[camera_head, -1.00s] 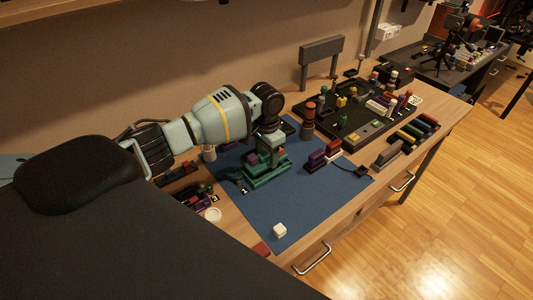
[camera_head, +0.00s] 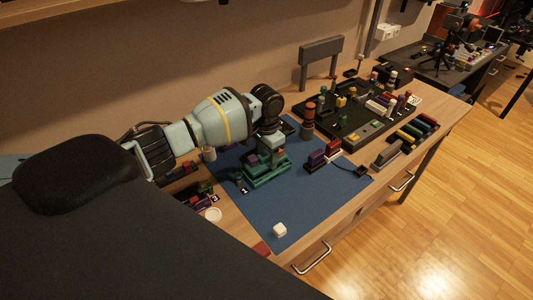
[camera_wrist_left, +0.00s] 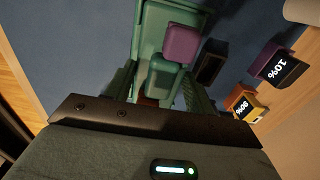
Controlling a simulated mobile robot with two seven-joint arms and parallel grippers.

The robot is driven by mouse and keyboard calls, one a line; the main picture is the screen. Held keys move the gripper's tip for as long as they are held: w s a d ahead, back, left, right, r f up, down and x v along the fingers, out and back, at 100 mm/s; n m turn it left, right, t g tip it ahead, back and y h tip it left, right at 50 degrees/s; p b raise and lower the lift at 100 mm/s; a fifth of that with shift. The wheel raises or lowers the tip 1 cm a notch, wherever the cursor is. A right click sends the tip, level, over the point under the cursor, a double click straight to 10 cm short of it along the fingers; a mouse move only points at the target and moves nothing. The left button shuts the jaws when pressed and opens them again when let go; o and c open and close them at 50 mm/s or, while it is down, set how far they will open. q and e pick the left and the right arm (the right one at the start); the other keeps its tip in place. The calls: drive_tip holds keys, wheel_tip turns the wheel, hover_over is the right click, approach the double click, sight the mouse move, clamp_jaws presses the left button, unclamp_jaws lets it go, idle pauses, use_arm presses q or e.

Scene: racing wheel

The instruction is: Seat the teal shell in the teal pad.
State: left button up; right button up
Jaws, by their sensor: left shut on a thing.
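My left gripper (camera_head: 268,150) points down over the blue mat and is shut on a small teal piece, which looks like the teal shell (camera_wrist_left: 160,78). In the left wrist view the piece sits between the two green ribbed fingers (camera_wrist_left: 160,92). A green-teal tray-like base (camera_head: 258,177), which may be the teal pad, lies under the gripper; its raised rim shows in the wrist view (camera_wrist_left: 150,28). A purple block (camera_wrist_left: 181,42) stands at the base beside the held piece. The fingers hide the shell's underside, so I cannot tell whether it touches the base. My right gripper is not in view.
The blue mat (camera_head: 300,205) has free room at the front, around a white cube (camera_head: 280,230). Purple and red blocks (camera_head: 324,153) and an orange-brown cylinder (camera_head: 308,122) stand right of the gripper. A black board (camera_head: 350,130) with several parts lies behind.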

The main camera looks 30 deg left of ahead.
sight(266, 154)
use_arm(q)
drive_tip(key=shift+f, duration=0.95)
drive_tip(key=o, duration=1.1)
wheel_tip(266, 154, up, 8)
drive_tip(key=shift+f, duration=0.15)
idle(0.3)
